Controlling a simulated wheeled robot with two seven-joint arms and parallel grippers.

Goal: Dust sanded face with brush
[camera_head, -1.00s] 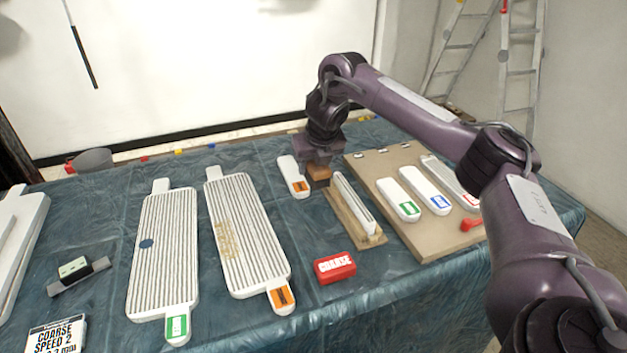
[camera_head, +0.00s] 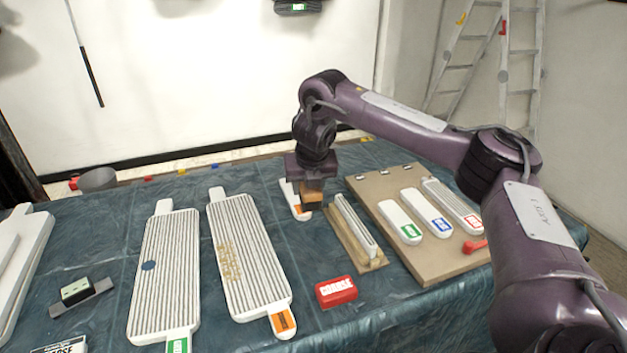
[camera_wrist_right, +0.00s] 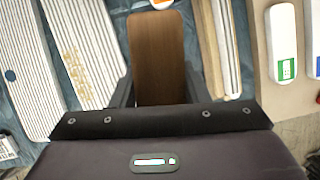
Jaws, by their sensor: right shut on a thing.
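My right gripper (camera_head: 312,183) is shut on a brown wooden block (camera_head: 312,197), which looks like the brush's back. In the right wrist view the wooden block (camera_wrist_right: 158,58) lies between the fingers; no bristles show. It hangs over the right side of a small white panel with an orange label (camera_head: 302,214), partly hiding it; I cannot tell whether they touch. A ribbed white panel (camera_head: 262,265) with an orange tag bears a speckled tan patch, like dust (camera_head: 230,262), to the left of my gripper. My left gripper is not in view.
Left is a ribbed panel (camera_head: 165,285) with a blue dot and green tag. A narrow ribbed piece on a wooden base (camera_head: 372,264) stands close right of my gripper, before a tan board (camera_head: 440,262) with small panels. A red COARSE block (camera_head: 337,292) lies in front.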

